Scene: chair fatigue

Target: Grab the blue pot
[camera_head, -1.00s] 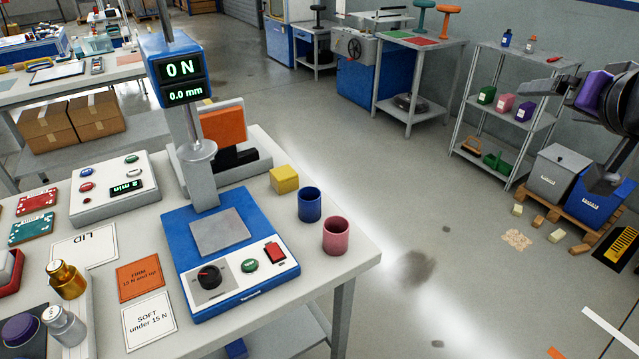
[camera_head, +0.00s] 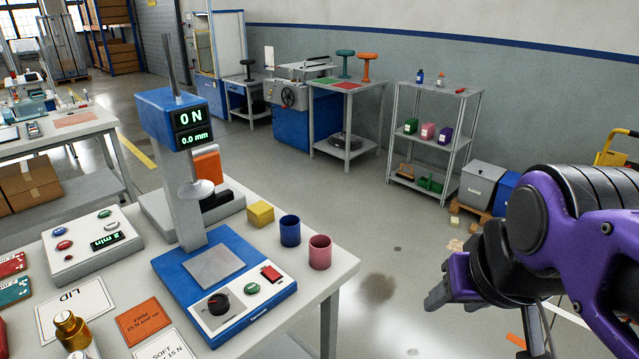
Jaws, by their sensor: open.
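The blue pot (camera_head: 290,231) is a small open cylinder standing upright near the right side of the table (camera_head: 338,268). A pink pot (camera_head: 320,252) stands just to its right and nearer to me. A yellow block (camera_head: 260,213) sits just to its left. My gripper (camera_head: 436,300) is at the lower right, past the table's right edge and well apart from the blue pot. It is open with nothing seen between its fingers, though its far side is partly hidden by my purple arm.
A blue press with a display (camera_head: 185,118) stands left of the pots. A metal shelf (camera_head: 432,140) and grey bin (camera_head: 481,186) stand far behind. Floor between table and shelf is mostly clear.

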